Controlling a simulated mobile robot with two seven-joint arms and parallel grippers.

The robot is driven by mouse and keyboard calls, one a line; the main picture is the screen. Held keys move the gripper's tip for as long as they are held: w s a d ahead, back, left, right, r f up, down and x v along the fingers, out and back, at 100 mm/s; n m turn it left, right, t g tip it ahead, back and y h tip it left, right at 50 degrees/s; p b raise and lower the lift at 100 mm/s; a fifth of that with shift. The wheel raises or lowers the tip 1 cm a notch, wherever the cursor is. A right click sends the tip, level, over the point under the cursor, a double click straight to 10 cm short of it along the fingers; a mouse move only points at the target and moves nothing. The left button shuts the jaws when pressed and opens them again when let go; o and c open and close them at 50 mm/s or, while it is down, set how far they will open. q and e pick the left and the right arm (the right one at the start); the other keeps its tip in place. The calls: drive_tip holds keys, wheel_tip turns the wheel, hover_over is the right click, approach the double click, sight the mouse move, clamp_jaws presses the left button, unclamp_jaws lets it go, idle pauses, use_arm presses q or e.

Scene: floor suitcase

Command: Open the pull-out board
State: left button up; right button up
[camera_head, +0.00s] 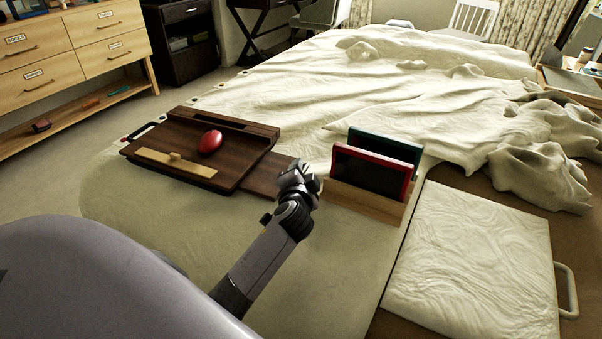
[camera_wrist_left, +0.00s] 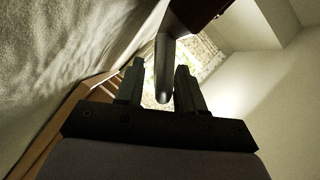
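A dark brown wooden lap desk (camera_head: 185,138) lies on the cream bedding in the head view. A flat dark board (camera_head: 264,175), apparently the pull-out board, sticks out from its right side. My left gripper (camera_head: 308,178) is at the right end of this board and hides that end. In the left wrist view my left gripper (camera_wrist_left: 158,85) has its two fingers apart. A dark rounded bar (camera_wrist_left: 163,70), apparently a handle, reaches down between them. A gap shows on its left side; contact on the right is unclear. My right gripper is not in view.
A red mouse (camera_head: 210,141) and a light wood strip (camera_head: 176,163) are on the desk. A wooden stand (camera_head: 360,200) with a red-framed tablet (camera_head: 372,172) and a teal one stands close right of my gripper. A white padded panel (camera_head: 478,262) lies farther right.

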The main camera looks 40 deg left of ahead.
use_arm(q)
drive_tip(key=shift+p+v, duration=0.6)
drive_tip(key=shift+v, duration=3)
